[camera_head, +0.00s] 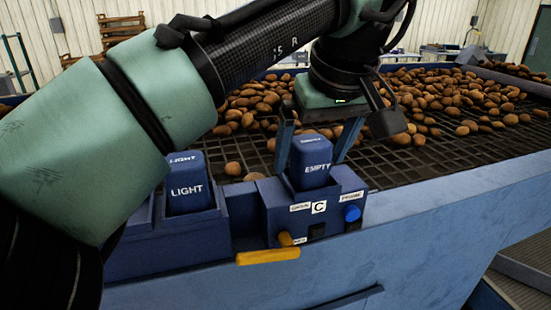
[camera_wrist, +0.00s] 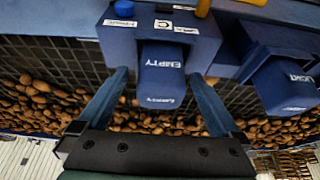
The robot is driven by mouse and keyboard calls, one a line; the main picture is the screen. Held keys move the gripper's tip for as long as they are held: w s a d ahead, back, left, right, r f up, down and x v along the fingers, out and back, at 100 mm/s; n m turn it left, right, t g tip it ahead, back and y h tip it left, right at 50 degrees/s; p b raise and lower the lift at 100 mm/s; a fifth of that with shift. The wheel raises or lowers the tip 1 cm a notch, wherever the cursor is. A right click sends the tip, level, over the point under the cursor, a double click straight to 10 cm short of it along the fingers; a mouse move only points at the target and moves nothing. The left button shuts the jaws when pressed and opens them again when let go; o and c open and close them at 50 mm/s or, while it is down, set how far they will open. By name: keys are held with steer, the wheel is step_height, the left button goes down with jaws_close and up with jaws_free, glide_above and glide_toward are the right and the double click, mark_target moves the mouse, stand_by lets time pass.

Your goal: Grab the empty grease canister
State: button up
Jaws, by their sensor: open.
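The empty grease canister (camera_head: 311,160) is blue, with the word EMPTY on its top and side. It stands upright in a blue holder (camera_head: 290,222) marked C on the edge of the grader. My gripper (camera_head: 316,152) is open, pointing down, with one finger on each side of the canister. In the wrist view the canister (camera_wrist: 163,72) lies between the two spread fingers (camera_wrist: 160,95), with a gap visible on both sides. Whether a finger touches it cannot be told.
A second blue canister, marked LIGHT (camera_head: 188,190), stands in a holder to the left. The C holder carries a blue knob (camera_head: 351,213) and a yellow handle (camera_head: 268,257). Behind is a dark mesh deck (camera_head: 420,165) with many potatoes (camera_head: 260,100).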

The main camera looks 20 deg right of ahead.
steer(key=shift+w+f, duration=0.3)
steer(key=shift+f, duration=0.25)
steer(key=shift+s+r, duration=0.1)
steer(key=shift+c, duration=1.2)
steer(key=c, duration=1.3)
steer(key=shift+o, duration=0.2)
steer(key=shift+r, duration=0.1)
